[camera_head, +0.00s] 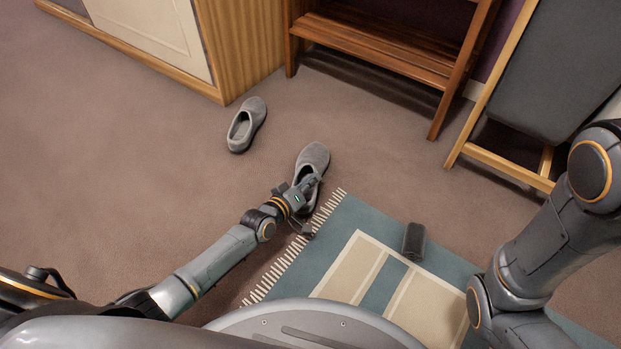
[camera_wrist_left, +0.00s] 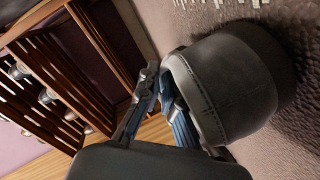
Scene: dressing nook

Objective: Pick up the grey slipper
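Two grey slippers lie in the head view. One slipper (camera_head: 246,125) is on the carpet near the cabinet, apart from my grippers. The other slipper (camera_head: 313,158) is at my left gripper (camera_head: 303,200), just beyond the rug's fringe. In the left wrist view this slipper (camera_wrist_left: 235,75) fills the upper right, close against the fingers of my left gripper (camera_wrist_left: 160,95). The fingertips are near each other at its rim, and the slipper partly hides one finger. Whether they grip its wall is unclear. My right arm shows at the right, with its gripper out of view.
A blue and cream fringed rug (camera_head: 345,215) lies in front of me, with a dark rolled item (camera_head: 414,240) on it. A wooden rack (camera_head: 390,45), a cabinet (camera_head: 235,45) and a leaning framed panel (camera_head: 560,70) stand behind. Carpet at the left is clear.

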